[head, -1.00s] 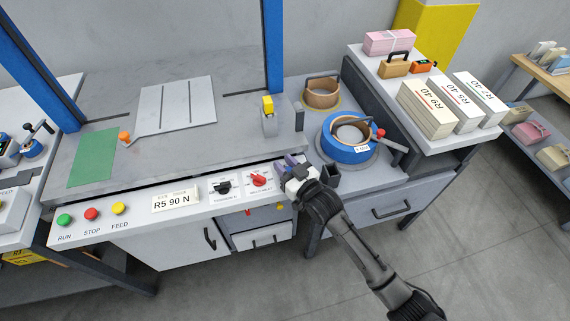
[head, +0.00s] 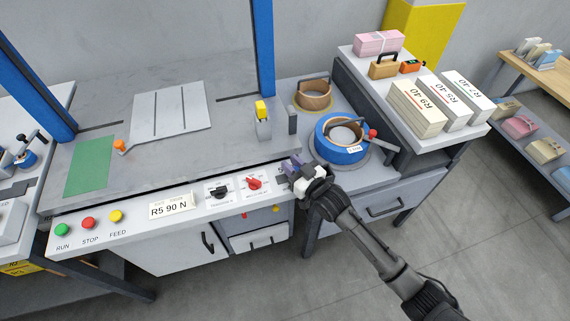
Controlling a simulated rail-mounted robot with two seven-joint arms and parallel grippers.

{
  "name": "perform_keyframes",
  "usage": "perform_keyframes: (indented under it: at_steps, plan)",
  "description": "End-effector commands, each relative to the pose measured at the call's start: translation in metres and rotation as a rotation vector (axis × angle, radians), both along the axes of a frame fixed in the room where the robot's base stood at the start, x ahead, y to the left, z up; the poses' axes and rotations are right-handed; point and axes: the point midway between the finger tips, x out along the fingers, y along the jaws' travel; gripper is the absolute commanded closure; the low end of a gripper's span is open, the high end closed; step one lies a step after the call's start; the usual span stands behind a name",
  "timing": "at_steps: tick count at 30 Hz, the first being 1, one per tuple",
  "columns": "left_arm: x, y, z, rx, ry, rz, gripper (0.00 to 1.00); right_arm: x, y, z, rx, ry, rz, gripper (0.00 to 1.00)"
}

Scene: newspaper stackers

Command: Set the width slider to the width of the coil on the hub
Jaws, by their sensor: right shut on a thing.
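The coil on the hub (head: 341,152) is a blue ring with a pale core and a small white label I cannot read. It lies flat on the grey bench right of the machine, with a red-knobbed lever at its right. My right gripper (head: 291,169) is at the right end of the machine's front panel, left of and nearer than the coil. It is shut on a small part there, apparently the width slider's handle. The fingers hide most of that part, and I cannot read its scale or setting. My left gripper is out of view.
A black knob (head: 219,193) and a red knob (head: 254,183) sit on the panel left of my gripper. Paper stacks (head: 419,108) stand on the right shelf. A yellow-topped post (head: 262,122) stands on the table.

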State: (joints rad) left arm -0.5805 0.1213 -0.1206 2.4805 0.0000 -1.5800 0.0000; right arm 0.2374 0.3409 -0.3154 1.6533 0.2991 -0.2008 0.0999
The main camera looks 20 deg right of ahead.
Motion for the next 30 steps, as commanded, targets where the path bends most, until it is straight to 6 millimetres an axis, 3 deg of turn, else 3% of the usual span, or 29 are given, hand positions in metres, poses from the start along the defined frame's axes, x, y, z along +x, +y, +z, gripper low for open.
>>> perform_keyframes:
  at_steps: [5, 6, 13, 23, 30]
  plan:
    - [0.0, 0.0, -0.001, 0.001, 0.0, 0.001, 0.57, 0.001, -0.002, -0.001, -0.001, 0.001, -0.004, 1.0]
    - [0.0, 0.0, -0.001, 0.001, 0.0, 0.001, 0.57, 0.001, -0.002, -0.001, -0.002, 0.0, -0.004, 0.73]
    - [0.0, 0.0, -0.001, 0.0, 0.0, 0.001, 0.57, 0.001, -0.002, -0.001, -0.002, -0.001, -0.003, 0.53]
    - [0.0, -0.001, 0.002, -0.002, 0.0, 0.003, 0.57, -0.005, -0.003, 0.0, -0.001, 0.001, -0.002, 0.53]
    - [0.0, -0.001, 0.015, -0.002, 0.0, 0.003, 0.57, -0.043, -0.015, 0.001, -0.003, 0.002, -0.002, 0.53]
